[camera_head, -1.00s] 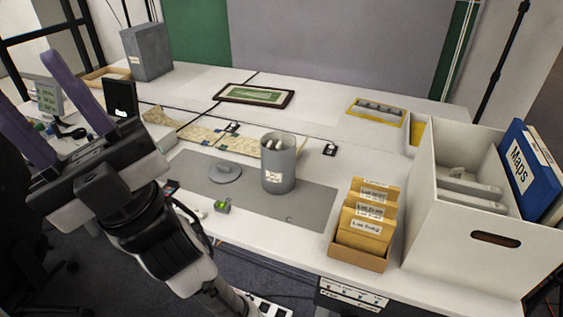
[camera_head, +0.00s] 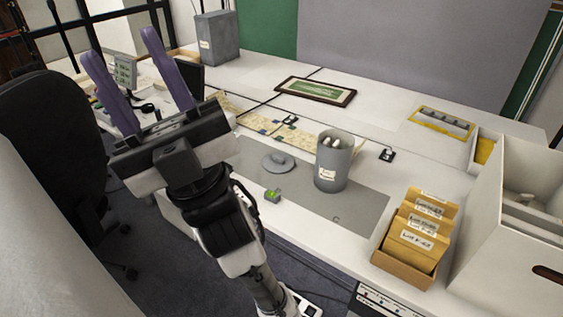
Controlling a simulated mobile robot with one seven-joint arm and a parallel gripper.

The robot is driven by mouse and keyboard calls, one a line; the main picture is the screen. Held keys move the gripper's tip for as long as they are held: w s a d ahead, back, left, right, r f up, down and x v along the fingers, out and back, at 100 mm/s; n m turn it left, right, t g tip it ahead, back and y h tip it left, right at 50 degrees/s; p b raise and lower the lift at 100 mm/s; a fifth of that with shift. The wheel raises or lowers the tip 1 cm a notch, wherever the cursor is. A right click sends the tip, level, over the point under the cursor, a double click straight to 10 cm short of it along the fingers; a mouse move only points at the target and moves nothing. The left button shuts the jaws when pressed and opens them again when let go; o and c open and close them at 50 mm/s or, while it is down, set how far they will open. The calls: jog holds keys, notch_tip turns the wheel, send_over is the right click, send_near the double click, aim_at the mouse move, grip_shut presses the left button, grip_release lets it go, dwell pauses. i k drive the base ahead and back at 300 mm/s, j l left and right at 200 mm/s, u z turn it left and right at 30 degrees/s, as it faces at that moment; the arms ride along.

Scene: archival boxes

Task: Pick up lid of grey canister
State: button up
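The grey canister (camera_head: 333,170) stands upright and open on a grey mat (camera_head: 356,208), with pale rolled items showing inside. Its round grey lid (camera_head: 279,162) with a raised handle lies on the mat just left of the canister, apart from it. My gripper (camera_head: 131,84) is at the left of the view, its two purple fingers spread wide with nothing between them. It is raised, to the left of the lid and clear of it.
A small green-topped object (camera_head: 272,195) sits at the mat's front edge. A box of tan envelopes (camera_head: 413,240) and a large white box (camera_head: 510,215) stand at right. A framed picture (camera_head: 315,91) lies behind. A black chair (camera_head: 50,150) is at left.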

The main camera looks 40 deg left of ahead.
aim_at(276, 163)
jog(key=u, duration=1.35)
jog(key=i+l, duration=0.3)
jog(key=i+l+u, duration=0.15)
jog(key=i+l, duration=0.15)
jog(key=l, duration=0.2)
jog(key=i+l, duration=0.25)
jog(key=l, duration=0.2)
jog(key=u, duration=0.05)
